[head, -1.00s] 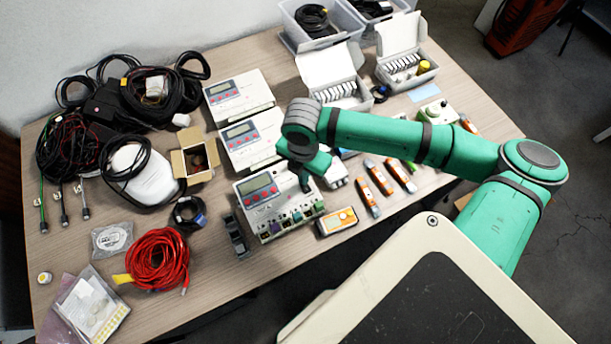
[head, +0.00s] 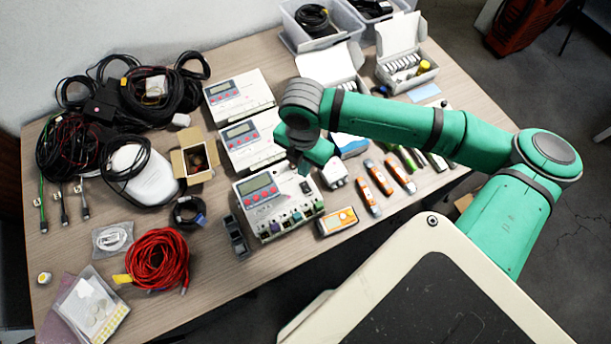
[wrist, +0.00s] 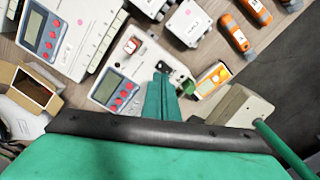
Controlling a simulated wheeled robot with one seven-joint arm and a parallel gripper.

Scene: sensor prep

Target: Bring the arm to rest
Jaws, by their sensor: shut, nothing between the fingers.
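My gripper (head: 304,169) hangs from the green arm (head: 390,120) over the middle of the table, above the nearest white meter box (head: 262,192). Its fingers are closed together with nothing between them. In the wrist view the shut fingers (wrist: 163,84) point toward the meter box (wrist: 115,88) with its grey display and red buttons. The gap between fingertips and box is hard to judge. The arm is bent, with its elbow (head: 548,150) out to the right, off the table.
An orange-and-white handheld meter (head: 337,221) lies close by, with orange tools (head: 378,178) to its right. Two more meter boxes (head: 250,140) stand behind. Black cables (head: 150,95) and a red cable coil (head: 158,259) fill the left. Open white boxes (head: 403,55) stand at the back.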

